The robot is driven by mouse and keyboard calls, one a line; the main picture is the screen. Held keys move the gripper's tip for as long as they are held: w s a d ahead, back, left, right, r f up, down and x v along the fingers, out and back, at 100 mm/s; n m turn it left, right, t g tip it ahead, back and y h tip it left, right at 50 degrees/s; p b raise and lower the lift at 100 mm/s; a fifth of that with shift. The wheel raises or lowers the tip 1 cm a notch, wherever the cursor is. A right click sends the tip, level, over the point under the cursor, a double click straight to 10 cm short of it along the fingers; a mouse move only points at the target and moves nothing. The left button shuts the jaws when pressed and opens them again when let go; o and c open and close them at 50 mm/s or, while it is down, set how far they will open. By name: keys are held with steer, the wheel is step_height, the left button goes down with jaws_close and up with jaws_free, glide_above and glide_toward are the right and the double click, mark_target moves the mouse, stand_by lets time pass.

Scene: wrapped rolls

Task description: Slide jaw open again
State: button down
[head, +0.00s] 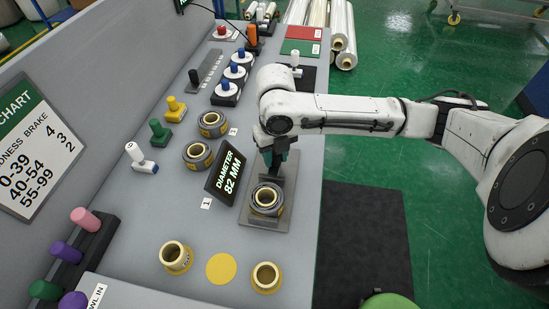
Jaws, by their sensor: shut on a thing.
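The gauge is a grey plate (258,221) with a wrapped roll (267,200) standing on it, its tan core facing up. The dark sliding jaw (273,180) stands at the back side of the roll, close against it. My gripper (275,163) points down from the arm and is shut on the upper part of the jaw; its fingertips are small and partly hidden. A black display (226,172) left of the gauge reads DIAMETER 82 MM.
Wrapped rolls stand behind the display (198,154) and farther back (212,124). Two bare cores (176,257) (267,277) flank a yellow disc (221,269) in front. Coloured knobs line the left side. The counter's right edge is close to the gauge.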

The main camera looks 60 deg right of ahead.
steer(key=shift+w+d, duration=0.1)
steer(key=shift+d, duration=0.1)
steer(key=c, duration=0.8)
jaws_free()
step_height(320, 180, up, 11)
steer(key=shift+f, duration=0.1)
